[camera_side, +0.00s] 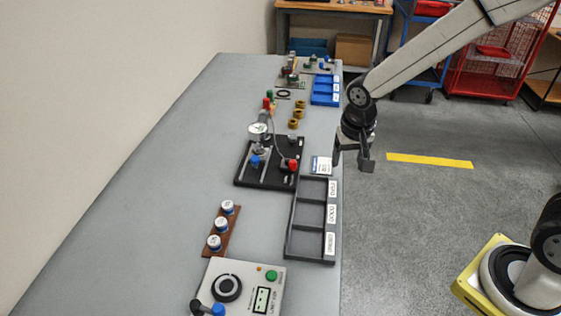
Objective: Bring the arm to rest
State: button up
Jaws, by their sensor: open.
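My gripper (354,158) hangs at the lower end of my arm, just off the right edge of the long grey table (140,190). It points down with its two dark fingers apart and nothing between them. It is right of the black fixture plate (243,176) and close to a small white-and-blue labelled card or box (321,166). From this angle I cannot tell its height above the table edge.
A dark three-compartment tray (289,240) lies along the table's right edge. A control box (245,292), a brown strip with white-topped pieces (235,232), brass-coloured rings (297,113) and a blue tray (325,90) also stand there. The table's left side is clear. A red cage cart (488,75) stands behind.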

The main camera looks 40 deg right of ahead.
jog(key=s+d+n+t, duration=0.1)
jog(key=s+n, duration=0.4)
jog(key=s, duration=0.5)
jog(key=shift+s+d+y, duration=0.25)
jog(key=shift+d+y, duration=0.05)
jog(key=shift+y, duration=0.1)
